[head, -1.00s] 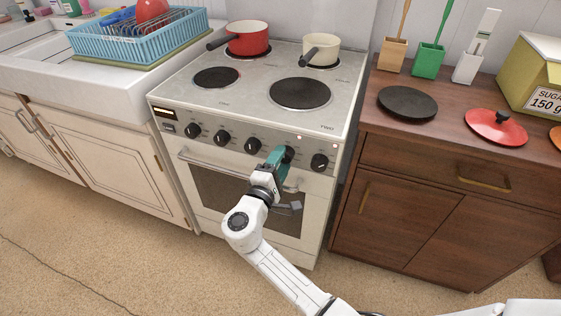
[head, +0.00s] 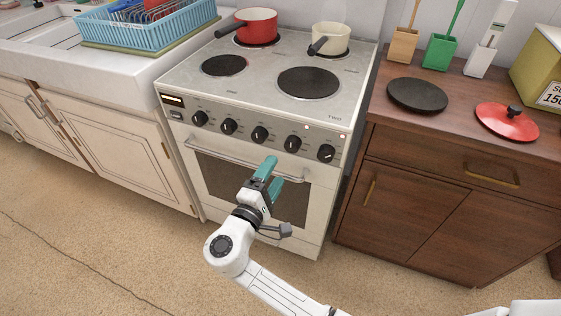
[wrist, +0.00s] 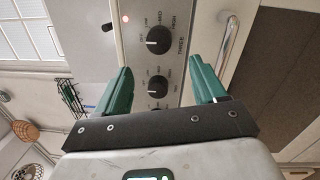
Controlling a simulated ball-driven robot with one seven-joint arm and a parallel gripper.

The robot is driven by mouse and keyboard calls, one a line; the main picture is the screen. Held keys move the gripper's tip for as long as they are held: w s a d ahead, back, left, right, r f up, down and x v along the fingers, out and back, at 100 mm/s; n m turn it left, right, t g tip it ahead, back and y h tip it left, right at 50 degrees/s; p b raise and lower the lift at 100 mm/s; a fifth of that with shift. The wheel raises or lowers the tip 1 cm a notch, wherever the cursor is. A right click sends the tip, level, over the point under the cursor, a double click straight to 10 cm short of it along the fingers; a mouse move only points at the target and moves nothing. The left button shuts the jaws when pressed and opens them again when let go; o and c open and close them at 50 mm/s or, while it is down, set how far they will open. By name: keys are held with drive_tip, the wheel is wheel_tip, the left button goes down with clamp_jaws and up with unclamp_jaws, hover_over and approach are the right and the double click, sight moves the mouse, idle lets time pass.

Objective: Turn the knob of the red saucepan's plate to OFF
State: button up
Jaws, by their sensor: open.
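The red saucepan (head: 256,24) stands on the back left plate of the stove (head: 249,68). A row of black knobs runs along the stove's front panel; the fourth from the left (head: 293,144) and the rightmost (head: 326,153) sit below small lit lights. My gripper (head: 270,172) is open and empty, in front of the oven door and below the knobs. In the wrist view, a knob marked THREE (wrist: 158,40) lies beyond the open fingers (wrist: 163,78), its white mark toward picture left. Another knob (wrist: 158,86) shows between the fingers, apart from them.
A cream saucepan (head: 331,38) stands on the back right plate. The oven handle (head: 246,158) crosses below the knobs. A wooden cabinet (head: 440,190) stands to the right, with a black disc (head: 417,94) and red lid (head: 507,121) on top. The floor in front is clear.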

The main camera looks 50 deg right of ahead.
drive_tip(key=shift+v, duration=1.1)
